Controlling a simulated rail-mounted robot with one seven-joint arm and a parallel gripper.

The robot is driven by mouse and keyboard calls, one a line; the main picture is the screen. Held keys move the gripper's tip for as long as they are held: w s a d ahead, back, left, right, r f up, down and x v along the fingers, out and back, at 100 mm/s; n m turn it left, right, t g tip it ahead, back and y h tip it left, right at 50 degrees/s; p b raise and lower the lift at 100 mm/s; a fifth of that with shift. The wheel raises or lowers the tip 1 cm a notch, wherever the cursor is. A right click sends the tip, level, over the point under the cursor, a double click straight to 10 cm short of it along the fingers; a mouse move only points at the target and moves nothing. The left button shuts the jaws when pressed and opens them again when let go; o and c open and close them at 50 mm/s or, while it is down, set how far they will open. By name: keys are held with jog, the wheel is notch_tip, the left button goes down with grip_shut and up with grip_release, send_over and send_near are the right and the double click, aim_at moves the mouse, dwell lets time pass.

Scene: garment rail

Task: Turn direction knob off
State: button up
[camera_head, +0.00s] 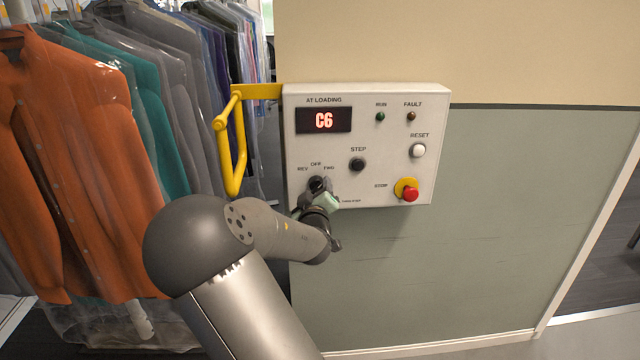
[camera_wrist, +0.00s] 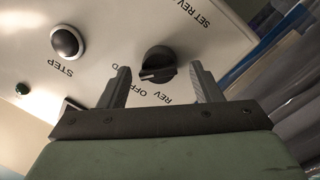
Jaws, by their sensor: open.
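The direction knob (camera_head: 316,183) is a black rotary knob at the lower left of the white control panel (camera_head: 385,170), under the labels REV, OFF and FWD. In the wrist view the knob (camera_wrist: 158,62) appears upside down, between my fingers. Its light pointer mark lies towards the left, on the FWD side rather than straight at OFF. My gripper (camera_wrist: 160,70) is open, with one finger on each side of the knob and a gap to both. The left finger hides part of the FWD label. In the head view my gripper (camera_head: 317,196) is just below the knob, partly hidden by my wrist.
The STEP button (camera_head: 357,164), white RESET button (camera_head: 418,150) and red stop button (camera_head: 410,194) sit right of the knob. A yellow handle (camera_head: 238,145) projects at the panel's left. Bagged garments (camera_head: 85,170) hang further left. The wall right of the panel is clear.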

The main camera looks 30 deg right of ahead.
jog(key=shift+w+d, duration=0.3)
jog(key=shift+w, duration=0.3)
jog(key=shift+s, duration=0.1)
jog(key=c, duration=0.9)
